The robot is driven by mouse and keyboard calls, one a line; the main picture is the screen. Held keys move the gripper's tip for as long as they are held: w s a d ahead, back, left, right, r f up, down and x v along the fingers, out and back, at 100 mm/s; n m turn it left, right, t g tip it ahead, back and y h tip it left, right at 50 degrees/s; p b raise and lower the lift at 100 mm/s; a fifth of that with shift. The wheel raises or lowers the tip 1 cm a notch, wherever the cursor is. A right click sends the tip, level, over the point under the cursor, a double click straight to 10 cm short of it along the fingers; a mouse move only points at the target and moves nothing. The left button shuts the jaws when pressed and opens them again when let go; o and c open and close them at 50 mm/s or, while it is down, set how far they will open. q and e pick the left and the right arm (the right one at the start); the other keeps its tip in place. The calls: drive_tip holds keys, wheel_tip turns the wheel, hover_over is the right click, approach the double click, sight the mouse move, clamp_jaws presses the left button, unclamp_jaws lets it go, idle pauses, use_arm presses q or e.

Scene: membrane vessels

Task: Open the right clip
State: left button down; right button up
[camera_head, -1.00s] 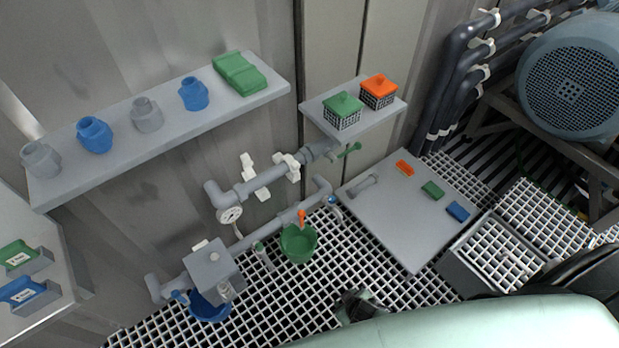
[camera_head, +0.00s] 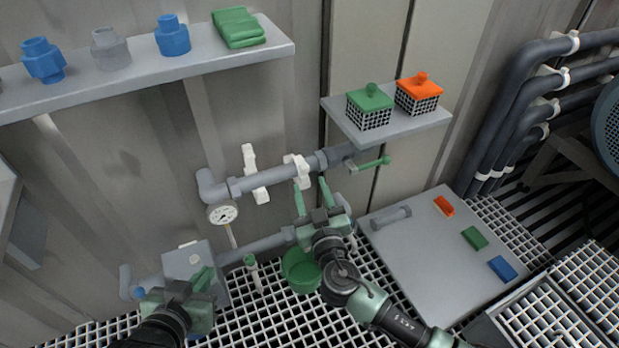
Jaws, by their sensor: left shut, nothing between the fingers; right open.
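Two white clips sit on the upper grey pipe (camera_head: 269,180). The right clip (camera_head: 296,168) is close around the pipe near its right end. The left clip (camera_head: 249,157) has parts sticking out above and below the pipe. My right gripper (camera_head: 312,182) is open, its two green fingers pointing up just below and right of the right clip. The left finger's tip appears near the clip's lower edge; I cannot tell whether they touch. My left gripper (camera_head: 207,271) is shut and empty at the lower left, in front of the grey box (camera_head: 186,262).
A gauge (camera_head: 222,213) hangs under the pipe's left end. A green-handled valve (camera_head: 372,164) is to the right. A shelf (camera_head: 410,124) with green and orange baskets juts out above it. A green bucket (camera_head: 299,272) stands below my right gripper.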

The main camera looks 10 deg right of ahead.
sight(307, 172)
drive_tip(key=w, duration=0.5)
drive_tip(key=shift+w+a, duration=0.15)
drive_tip(key=shift+a, duration=0.15)
drive_tip(key=shift+f, duration=0.1)
clamp_jaws()
drive_tip(key=shift+d, duration=0.2)
idle(0.8)
